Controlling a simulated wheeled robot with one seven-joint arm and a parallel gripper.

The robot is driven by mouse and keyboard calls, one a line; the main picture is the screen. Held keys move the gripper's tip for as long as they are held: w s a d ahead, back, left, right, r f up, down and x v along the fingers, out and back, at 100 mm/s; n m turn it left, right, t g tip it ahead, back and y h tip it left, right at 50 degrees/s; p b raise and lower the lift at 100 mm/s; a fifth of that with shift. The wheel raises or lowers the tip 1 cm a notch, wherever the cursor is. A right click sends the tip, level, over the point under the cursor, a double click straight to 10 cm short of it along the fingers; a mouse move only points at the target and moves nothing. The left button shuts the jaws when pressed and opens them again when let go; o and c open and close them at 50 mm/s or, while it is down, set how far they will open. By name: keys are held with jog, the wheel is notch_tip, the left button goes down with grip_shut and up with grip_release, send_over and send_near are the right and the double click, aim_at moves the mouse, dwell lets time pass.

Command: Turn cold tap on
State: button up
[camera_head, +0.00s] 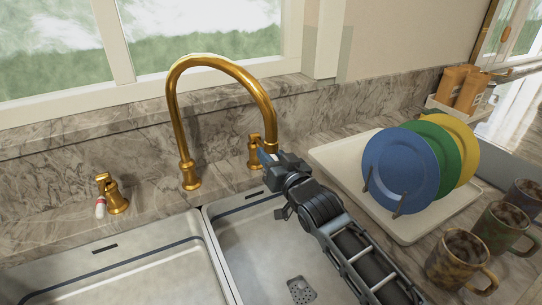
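A gold faucet (184,130) arches over a double sink (200,236). To its right stands a gold tap handle (254,148), partly hidden behind my gripper. A small blue mark shows at the gripper's tip, which suggests that this is the cold tap. My gripper (266,158) is right at this handle, reaching in from the lower right. I cannot tell whether it touches the handle, and its fingers are too small and hidden to read. To the left of the faucet is another gold tap handle (115,198) with a red and white tip. No water is visible under the spout.
A white drying tray (335,155) with blue (400,165), green (436,140) and yellow (462,140) plates stands right of my arm. Several mugs (458,258) sit at the lower right. The window (125,50) is behind the faucet. The counter between the left tap and faucet is clear.

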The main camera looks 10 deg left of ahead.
grip_shut()
